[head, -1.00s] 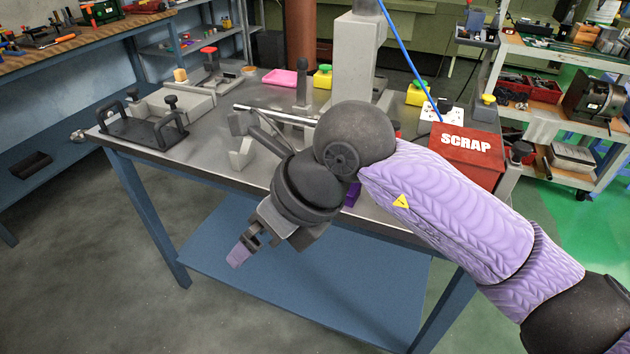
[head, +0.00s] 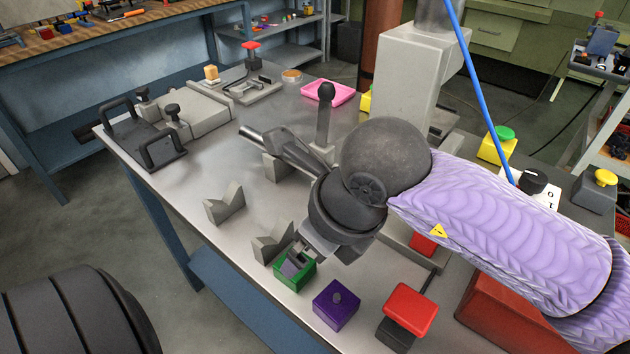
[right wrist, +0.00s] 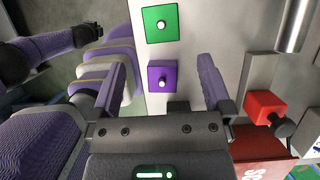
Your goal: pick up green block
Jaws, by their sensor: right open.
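The green block (head: 301,279) sits near the table's front edge, partly covered by my right gripper (head: 293,262) in the head view. In the right wrist view the green block (right wrist: 160,12) lies at the top centre, with a pale knob on top. My right gripper (right wrist: 161,62) is open and empty, its fingers apart; the green block appears beyond the fingertips, not between them. A purple block (head: 336,310) with a knob stands beside the green one; in the wrist view it appears between the fingers. A dark arm end, seemingly my left gripper (right wrist: 88,33), shows at upper left; its jaws are unclear.
Grey V-shaped blocks (head: 226,204) stand left of the green block. A red-topped block (head: 409,308) is right of the purple one. A grey column (head: 405,85), a blue cable (head: 480,90) and a red box (head: 500,315) stand rightward. The left tabletop is partly clear.

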